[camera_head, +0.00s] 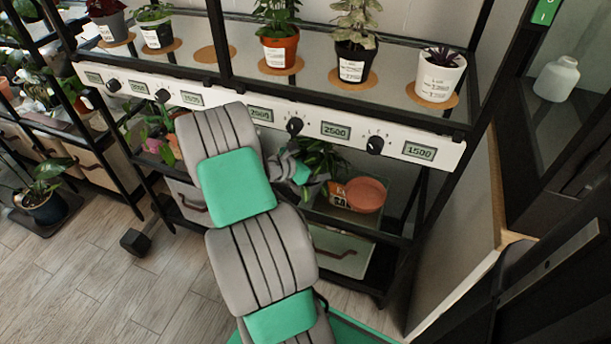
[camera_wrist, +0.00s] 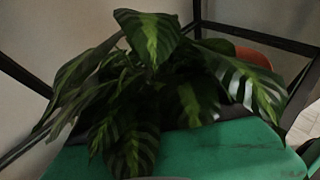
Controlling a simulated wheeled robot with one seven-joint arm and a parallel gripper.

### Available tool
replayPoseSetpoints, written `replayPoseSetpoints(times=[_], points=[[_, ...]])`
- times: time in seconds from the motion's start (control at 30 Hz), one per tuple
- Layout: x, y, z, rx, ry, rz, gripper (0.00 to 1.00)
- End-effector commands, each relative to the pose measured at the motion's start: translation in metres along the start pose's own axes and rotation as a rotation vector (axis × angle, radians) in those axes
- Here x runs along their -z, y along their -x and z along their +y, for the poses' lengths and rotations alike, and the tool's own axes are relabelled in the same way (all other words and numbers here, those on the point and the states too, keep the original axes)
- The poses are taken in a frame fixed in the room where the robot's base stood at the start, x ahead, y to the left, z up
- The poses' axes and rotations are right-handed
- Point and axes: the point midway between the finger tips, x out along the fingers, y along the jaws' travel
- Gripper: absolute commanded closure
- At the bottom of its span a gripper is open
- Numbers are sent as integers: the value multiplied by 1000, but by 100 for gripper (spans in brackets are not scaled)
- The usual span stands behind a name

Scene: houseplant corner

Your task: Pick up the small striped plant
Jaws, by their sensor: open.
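A plant with dark green leaves and lighter green stripes (camera_wrist: 150,70) fills the middle of the wrist view, close to the camera. Its leaves droop outward and its pot is largely hidden. In the head view, green foliage (camera_head: 322,157) shows on the lower level of the rack, partly behind my wrist, and looks like the same plant. My gripper (camera_head: 306,182) is open, just in front of this foliage and below the dial panel. I cannot tell whether it touches the leaves.
A terracotta-coloured dish (camera_head: 365,194) sits right of the foliage. The white dial panel (camera_head: 335,130) and black rack posts close in above and beside. Several labelled pots, including a white one (camera_head: 440,77), stand on the upper shelf. A bare cork mat (camera_head: 215,53) lies there. Floor (camera_head: 110,265) is open at left.

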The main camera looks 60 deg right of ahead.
Motion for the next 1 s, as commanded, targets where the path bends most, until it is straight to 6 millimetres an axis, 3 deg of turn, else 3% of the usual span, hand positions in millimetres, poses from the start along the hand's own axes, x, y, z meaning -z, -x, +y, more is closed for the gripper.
replayPoseSetpoints(times=[0.17, 1.0], points=[[-1, 1, 0, 0, 0, 0, 14], [0, 1, 0, 1, -1, 0, 82]])
